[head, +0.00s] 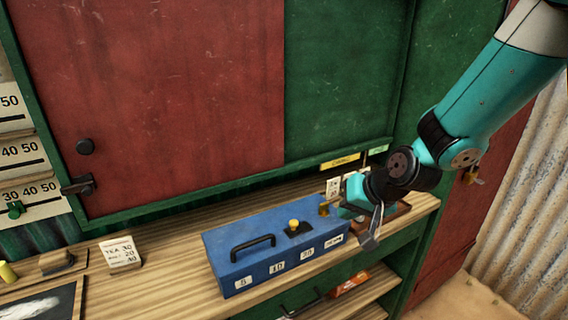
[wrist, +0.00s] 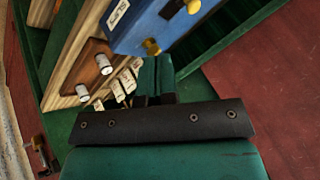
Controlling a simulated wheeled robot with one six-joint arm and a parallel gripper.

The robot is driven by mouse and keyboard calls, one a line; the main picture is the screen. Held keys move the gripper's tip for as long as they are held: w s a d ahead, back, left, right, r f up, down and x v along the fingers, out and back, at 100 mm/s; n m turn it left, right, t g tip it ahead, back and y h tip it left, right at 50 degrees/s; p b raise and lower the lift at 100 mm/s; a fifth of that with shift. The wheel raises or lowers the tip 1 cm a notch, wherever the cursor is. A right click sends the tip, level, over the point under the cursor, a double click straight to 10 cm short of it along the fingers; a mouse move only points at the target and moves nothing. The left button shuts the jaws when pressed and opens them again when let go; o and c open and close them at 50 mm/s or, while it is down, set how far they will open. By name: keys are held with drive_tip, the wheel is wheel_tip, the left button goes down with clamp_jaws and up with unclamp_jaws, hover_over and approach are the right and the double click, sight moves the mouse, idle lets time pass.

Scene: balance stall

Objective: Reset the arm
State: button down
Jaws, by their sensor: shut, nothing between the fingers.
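My gripper (head: 347,211) is at the right end of the blue box, above the wooden counter, with part of it hidden by my wrist. In the wrist view its teal fingers (wrist: 156,72) are together with nothing between them. The blue box (head: 225,244) has a black handle, a yellow knob (head: 293,224) on top and white number labels along its front. The box also shows at the top of the wrist view (wrist: 150,28), beyond the fingertips. I cannot tell whether the fingers touch it.
A wooden counter (head: 175,256) runs below red and green panels (head: 175,110). A price card (head: 120,252) stands left of the box. A brown tray (wrist: 97,48) with two pale-topped cylinders lies near my gripper. An orange item (head: 349,284) is on the lower shelf.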

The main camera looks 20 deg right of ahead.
drive_tip(key=s+a+r+n+g, duration=0.2)
drive_tip(key=s+a+r+n, duration=0.1)
drive_tip(key=s, duration=0.4)
drive_tip(key=s+a+r+n+g, duration=0.2)
drive_tip(key=s+a+r+n, duration=0.2)
drive_tip(key=s, duration=0.3)
drive_tip(key=s+a+r+n+g, duration=0.2)
drive_tip(key=s+a+r+n, duration=0.1)
drive_tip(key=s, duration=0.5)
drive_tip(key=shift+a+r+n+g+y, duration=0.3)
drive_tip(key=shift+a+r+y, duration=0.1)
drive_tip(key=shift+a+r, duration=0.05)
